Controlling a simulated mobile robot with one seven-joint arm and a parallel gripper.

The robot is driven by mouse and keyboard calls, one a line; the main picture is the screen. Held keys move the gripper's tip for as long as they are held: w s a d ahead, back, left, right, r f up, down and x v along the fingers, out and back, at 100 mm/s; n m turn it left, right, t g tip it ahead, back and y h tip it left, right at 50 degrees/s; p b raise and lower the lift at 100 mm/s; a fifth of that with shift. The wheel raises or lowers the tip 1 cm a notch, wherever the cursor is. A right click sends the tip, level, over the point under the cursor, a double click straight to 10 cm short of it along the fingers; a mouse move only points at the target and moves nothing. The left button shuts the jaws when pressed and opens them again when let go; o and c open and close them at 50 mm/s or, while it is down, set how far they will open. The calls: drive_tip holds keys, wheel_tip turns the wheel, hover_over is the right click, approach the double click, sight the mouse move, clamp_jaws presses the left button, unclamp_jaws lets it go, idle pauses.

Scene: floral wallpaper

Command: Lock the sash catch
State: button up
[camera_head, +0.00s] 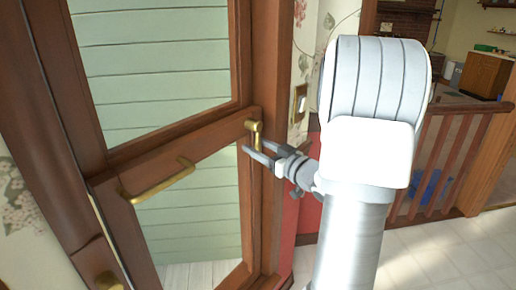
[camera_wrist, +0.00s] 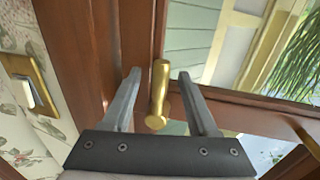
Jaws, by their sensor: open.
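The sash catch is a small brass lever (camera_head: 255,133) on the right side of the brown wooden window frame, at the middle rail. In the wrist view the brass catch (camera_wrist: 159,95) hangs roughly upright between my two fingers, with a rounded knob at its lower end. My gripper (camera_head: 256,151) is open, its grey fingers reaching toward the frame just below and around the catch. In the wrist view my gripper (camera_wrist: 158,80) has a finger on each side of the catch, with visible gaps. I cannot tell how deep the catch sits between the fingers.
A brass pull handle (camera_head: 158,180) sits on the rail left of the catch. A light switch (camera_wrist: 30,90) is on the floral wall beside the frame. A wooden railing (camera_head: 450,160) stands behind my arm at right. Pale floor is clear at lower right.

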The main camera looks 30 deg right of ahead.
drive_tip(key=shift+w, duration=0.25)
clamp_jaws()
idle(1.4)
